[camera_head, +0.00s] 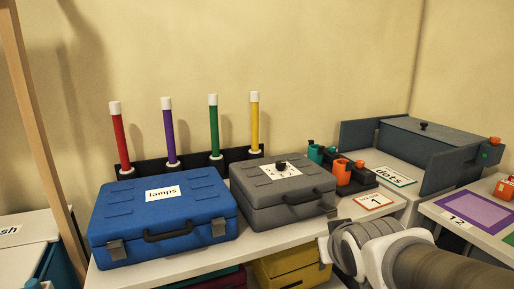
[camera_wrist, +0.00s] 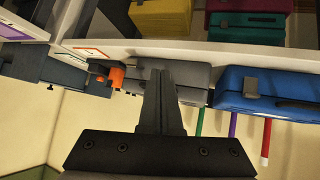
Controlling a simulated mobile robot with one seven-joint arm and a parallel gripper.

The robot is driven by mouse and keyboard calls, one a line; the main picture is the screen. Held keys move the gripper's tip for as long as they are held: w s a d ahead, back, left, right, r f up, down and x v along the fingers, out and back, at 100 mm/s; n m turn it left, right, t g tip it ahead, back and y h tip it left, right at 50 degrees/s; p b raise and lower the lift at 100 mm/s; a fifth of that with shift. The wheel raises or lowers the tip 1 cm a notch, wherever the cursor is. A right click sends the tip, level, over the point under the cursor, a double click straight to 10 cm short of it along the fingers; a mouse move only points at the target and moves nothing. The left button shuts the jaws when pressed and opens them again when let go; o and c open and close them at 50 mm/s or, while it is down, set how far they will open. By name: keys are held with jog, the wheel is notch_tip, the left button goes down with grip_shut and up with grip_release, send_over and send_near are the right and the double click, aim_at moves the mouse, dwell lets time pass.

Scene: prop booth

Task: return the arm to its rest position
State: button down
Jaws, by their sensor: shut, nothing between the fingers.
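My gripper (camera_wrist: 160,75) shows in the wrist view, its two dark fingers together with nothing between them. In that view the scene appears upside down, and the fingers overlap the grey case. My arm (camera_head: 400,262) enters the head view at the lower right, in front of the shelf; the fingers are not seen there.
A blue case (camera_head: 165,215) labelled "lamps" and a grey case (camera_head: 283,190) stand on a white shelf (camera_head: 262,247). Several coloured sticks (camera_head: 213,125) stand behind. Orange and teal pieces (camera_head: 343,172) sit right of the grey case. A blue-grey bin (camera_head: 440,150) stands farther right.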

jog(key=s+m+g, duration=0.1)
jog(key=s+g, duration=0.3)
jog(key=s, duration=1.1)
notch_tip(320, 180, up, 24)
jog(key=p, duration=2.3)
jog(key=shift+w+f+y, duration=0.15)
jog(key=shift+f+y, duration=0.05)
jog(key=shift+y, duration=0.1)
jog(key=shift+a, duration=0.15)
